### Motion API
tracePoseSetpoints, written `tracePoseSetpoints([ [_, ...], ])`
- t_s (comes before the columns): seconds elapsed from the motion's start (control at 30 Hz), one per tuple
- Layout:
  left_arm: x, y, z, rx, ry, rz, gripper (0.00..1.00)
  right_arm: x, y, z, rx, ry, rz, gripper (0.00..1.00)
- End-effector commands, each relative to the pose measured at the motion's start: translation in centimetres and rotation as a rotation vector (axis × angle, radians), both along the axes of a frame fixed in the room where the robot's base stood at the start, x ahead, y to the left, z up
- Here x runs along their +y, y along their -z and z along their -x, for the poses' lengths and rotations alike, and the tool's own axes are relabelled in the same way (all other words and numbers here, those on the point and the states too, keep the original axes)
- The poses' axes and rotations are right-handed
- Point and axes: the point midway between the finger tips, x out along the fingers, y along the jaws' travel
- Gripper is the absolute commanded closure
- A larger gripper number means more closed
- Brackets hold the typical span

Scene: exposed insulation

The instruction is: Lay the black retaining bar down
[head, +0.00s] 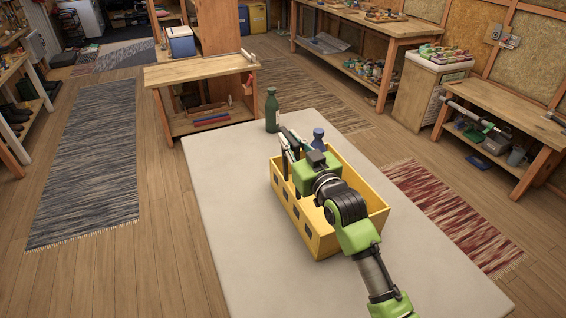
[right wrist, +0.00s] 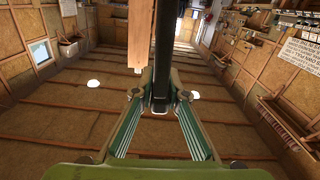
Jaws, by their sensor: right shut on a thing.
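My right gripper (head: 288,146) is above the far left end of a yellow crate (head: 328,241) on the pale table (head: 232,235). In the right wrist view, its two fingers (right wrist: 160,102) are closed on the black retaining bar (right wrist: 164,50), which extends away from the fingertips. In the head view the bar is hard to tell from the dark gripper parts. I cannot tell whether the bar touches the crate. My right arm hides part of the crate's inside. My left gripper is out of view.
A green bottle (head: 272,110) stands on the table beyond the gripper. The table left of the crate is clear. A wooden workbench (head: 200,71) stands beyond the table.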

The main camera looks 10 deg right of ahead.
Motion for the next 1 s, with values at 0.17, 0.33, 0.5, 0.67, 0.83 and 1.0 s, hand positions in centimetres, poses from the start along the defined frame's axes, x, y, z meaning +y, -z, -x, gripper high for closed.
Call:
tracePoseSetpoints([
  [0.17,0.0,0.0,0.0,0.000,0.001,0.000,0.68,-0.1,0.0,0.0,0.001,0.001,0.001,1.00],
  [0.33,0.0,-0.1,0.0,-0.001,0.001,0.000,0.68,-0.5,0.0,-0.1,0.005,0.001,-0.020,1.00],
  [0.5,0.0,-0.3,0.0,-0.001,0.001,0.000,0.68,-1.5,0.0,-0.3,0.017,0.002,-0.069,1.00],
  [0.67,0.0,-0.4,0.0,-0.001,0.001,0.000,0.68,-2.0,0.0,-0.4,0.022,0.001,-0.102,1.00],
  [0.83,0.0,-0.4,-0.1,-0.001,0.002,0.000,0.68,-2.0,0.1,-0.4,0.022,0.001,-0.103,1.00],
  [1.0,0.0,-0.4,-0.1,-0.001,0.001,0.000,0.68,-2.1,0.1,-0.4,0.024,0.001,-0.108,1.00],
])
